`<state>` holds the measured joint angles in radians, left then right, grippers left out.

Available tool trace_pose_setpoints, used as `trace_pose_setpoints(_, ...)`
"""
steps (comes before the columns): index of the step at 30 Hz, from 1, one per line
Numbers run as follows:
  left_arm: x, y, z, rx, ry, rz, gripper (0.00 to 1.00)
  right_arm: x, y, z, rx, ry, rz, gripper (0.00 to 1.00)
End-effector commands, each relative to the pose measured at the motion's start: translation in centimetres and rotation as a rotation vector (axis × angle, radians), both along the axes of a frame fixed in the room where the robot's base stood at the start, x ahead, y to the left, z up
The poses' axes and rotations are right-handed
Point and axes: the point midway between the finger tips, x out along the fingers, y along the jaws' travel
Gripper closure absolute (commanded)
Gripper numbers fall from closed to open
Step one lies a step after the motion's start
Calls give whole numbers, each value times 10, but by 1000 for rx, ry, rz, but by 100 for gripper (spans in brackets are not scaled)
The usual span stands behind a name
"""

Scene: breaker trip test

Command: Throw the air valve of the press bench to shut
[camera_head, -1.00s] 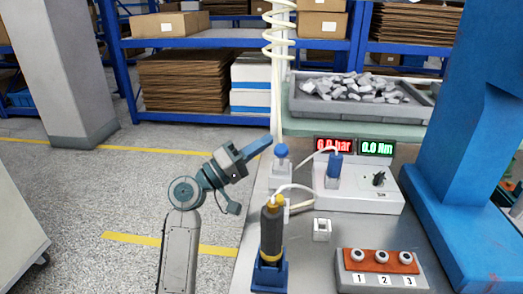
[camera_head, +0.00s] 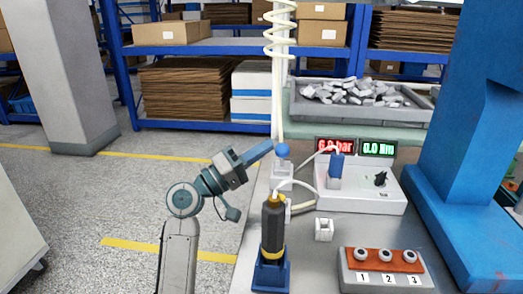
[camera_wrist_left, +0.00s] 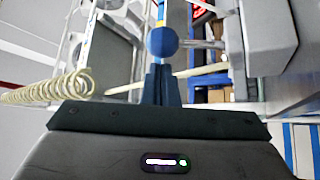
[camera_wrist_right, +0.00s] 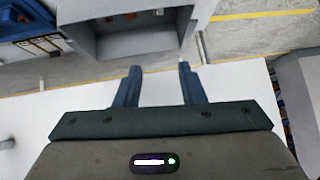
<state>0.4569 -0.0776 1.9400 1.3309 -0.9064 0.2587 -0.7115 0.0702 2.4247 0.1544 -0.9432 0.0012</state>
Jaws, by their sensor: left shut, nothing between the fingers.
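The air valve has a round blue knob (camera_head: 283,151) above a small white body (camera_head: 283,172), on the left part of the bench. My left gripper (camera_head: 268,146) is shut and empty. Its fingertips are close to the left side of the knob; I cannot tell whether they touch it. In the left wrist view the blue knob (camera_wrist_left: 162,41) lies just beyond the shut fingers (camera_wrist_left: 160,78). A red pressure display (camera_head: 334,146) is lit, with digits too blurred to read surely. My right gripper (camera_wrist_right: 159,70) is open and empty, in its wrist view only.
A black-and-yellow tool (camera_head: 272,228) stands in a blue holder before the valve. A white control box (camera_head: 360,195) and a numbered button block (camera_head: 385,272) are to the right. A blue press column (camera_head: 455,150) bounds the bench on the right. A grey tray (camera_head: 415,108) of parts is behind.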

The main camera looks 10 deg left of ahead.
Motion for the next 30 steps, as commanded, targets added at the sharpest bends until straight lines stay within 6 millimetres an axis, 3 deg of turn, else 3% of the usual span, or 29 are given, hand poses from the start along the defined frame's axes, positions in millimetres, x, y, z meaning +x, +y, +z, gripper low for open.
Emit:
trace_pose_setpoints(8,-1,2,-1,1,1,0,100,0,0,-1,0,1,0,64)
trace_pose_setpoints(21,-32,47,-26,3,0,1,100,4,4,-5,37,-73,-12,64)
trace_pose_setpoints(30,-40,57,-29,0,0,0,100,3,5,-5,52,-95,-22,64)
